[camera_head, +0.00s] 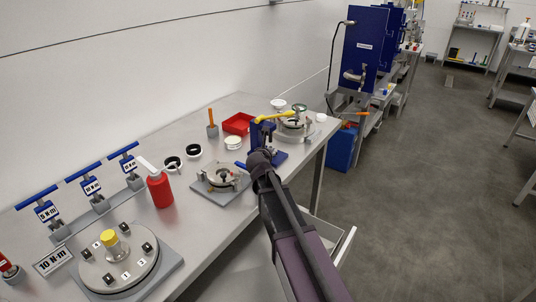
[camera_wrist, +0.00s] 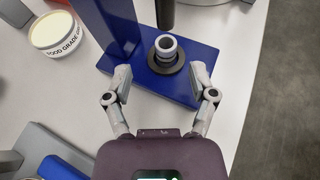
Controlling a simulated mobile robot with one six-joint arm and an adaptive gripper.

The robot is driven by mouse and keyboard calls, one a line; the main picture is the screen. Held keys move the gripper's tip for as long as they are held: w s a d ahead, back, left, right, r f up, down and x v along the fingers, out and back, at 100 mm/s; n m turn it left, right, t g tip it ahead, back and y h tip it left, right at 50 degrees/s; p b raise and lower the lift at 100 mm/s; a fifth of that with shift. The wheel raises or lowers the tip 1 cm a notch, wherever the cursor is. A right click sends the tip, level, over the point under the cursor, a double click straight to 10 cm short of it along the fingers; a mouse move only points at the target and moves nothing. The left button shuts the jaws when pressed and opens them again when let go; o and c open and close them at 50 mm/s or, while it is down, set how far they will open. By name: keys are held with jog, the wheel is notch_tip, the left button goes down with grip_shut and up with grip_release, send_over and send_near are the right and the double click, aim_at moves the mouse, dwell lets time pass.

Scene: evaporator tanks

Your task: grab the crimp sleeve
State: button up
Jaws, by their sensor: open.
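A small pale ring-like sleeve (camera_wrist: 166,43), seemingly the crimp sleeve, stands upright in a dark round seat on the blue base (camera_wrist: 185,88) of a press. A dark ram (camera_wrist: 166,12) is just beyond it in the wrist view. My gripper (camera_wrist: 161,76) is open and empty, its fingers spread to the left and right on the near side of the sleeve, apart from it. In the head view the blue press (camera_head: 258,134) with its yellow lever (camera_head: 274,117) stands beyond my wrist; the sleeve cannot be made out there.
A white tub of food grade grease (camera_wrist: 54,32) is left of the press. A round fixture on a grey plate (camera_head: 221,178) stands nearer, and another fixture (camera_head: 294,126) behind. A red bin (camera_head: 238,123) is at the back. The table edge is close on the right.

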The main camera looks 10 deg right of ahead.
aim_at(270, 147)
jog(key=shift+w+d+f, duration=0.1)
dwell(0.3)
jog(key=shift+d+b+x, duration=0.1)
jog(key=shift+b+x, duration=0.45)
jog(key=shift+x, duration=0.7)
jog(key=shift+d+b+x, duration=0.15)
jog(key=shift+b+x, duration=0.35)
jog(key=shift+x, duration=0.75)
jog(key=c, duration=1)
jog(key=shift+r+p, duration=0.8)
jog(key=shift+p, duration=0.05)
jog(key=s+d, duration=1.2)
jog(key=s, duration=0.1)
jog(key=shift+d, duration=0.4)
